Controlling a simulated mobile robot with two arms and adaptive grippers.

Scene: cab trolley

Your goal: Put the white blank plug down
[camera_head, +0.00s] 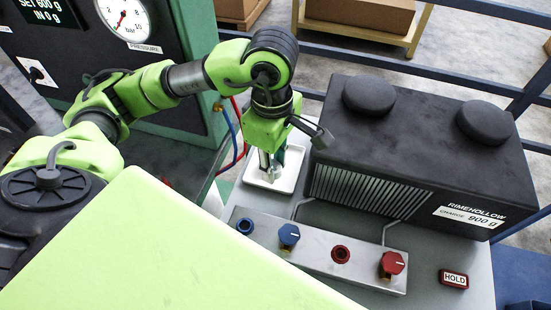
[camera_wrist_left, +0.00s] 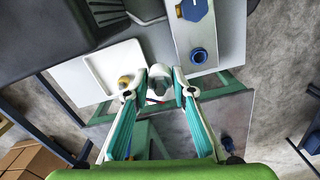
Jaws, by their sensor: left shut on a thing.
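My left gripper (camera_head: 270,170) is shut and points down over the white tray (camera_head: 291,183). In the left wrist view the gripper (camera_wrist_left: 160,82) has a pale, whitish piece, the white blank plug (camera_wrist_left: 159,73), between its fingertips. The plug shows beside the right edge of the tray (camera_wrist_left: 112,48) in that view. In the head view the fingers largely hide the plug, and I cannot tell whether it touches the tray. A small brass piece (camera_wrist_left: 124,80) shows near the left fingertip. My right gripper is not in view.
A metal valve strip (camera_head: 318,258) with a blue knob (camera_head: 289,235), a red knob (camera_head: 391,264) and blue and red ports stands in front of the tray. A large black unit (camera_head: 420,140) stands to its right. A gauge panel (camera_head: 160,70) and hoses are on the left.

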